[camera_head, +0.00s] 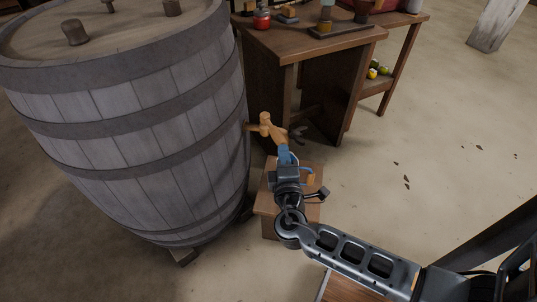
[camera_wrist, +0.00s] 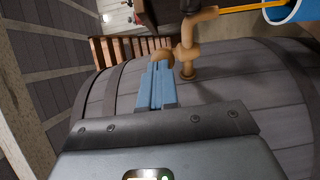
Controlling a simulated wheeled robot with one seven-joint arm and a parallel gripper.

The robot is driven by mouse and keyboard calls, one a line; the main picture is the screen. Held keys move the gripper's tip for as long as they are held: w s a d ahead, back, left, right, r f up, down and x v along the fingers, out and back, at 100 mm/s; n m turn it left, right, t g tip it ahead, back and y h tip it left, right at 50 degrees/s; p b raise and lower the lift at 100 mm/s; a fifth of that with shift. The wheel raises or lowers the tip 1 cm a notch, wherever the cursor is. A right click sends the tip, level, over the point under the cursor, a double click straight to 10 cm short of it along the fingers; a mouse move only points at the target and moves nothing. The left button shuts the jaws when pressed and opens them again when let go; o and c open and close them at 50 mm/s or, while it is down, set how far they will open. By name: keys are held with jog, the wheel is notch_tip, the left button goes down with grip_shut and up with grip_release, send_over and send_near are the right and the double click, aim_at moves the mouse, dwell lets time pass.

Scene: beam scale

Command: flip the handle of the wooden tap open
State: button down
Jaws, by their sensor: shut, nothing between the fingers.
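The wooden tap (camera_head: 266,128) sticks out from the right side of the grey barrel (camera_head: 150,130). It is light orange-brown wood; it also shows in the wrist view (camera_wrist: 187,50), where its round base meets the staves. My gripper (camera_head: 284,150) is just below and in front of the tap in the head view, its blue fingers shut and empty. In the wrist view the fingertips (camera_wrist: 160,65) lie beside the tap, close to a rounded wooden end of it (camera_wrist: 163,54). I cannot tell whether they touch it, or which way the handle is turned.
A low wooden stool or box (camera_head: 268,200) stands under my gripper beside the barrel. A wooden workbench (camera_head: 300,40) with a red jar (camera_head: 261,19) and other items is behind the tap. A blue container (camera_wrist: 290,12) shows at the wrist view's top right. Floor at right is open.

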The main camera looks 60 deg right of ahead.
jog(key=shift+s+d+b, duration=0.35)
jog(key=shift+s+d, duration=0.25)
jog(key=shift+d, duration=0.3)
jog(key=shift+s+d+b, duration=0.3)
jog(key=shift+s+d, duration=0.3)
jog(key=shift+d, duration=0.25)
jog(key=shift+s+a, duration=0.1)
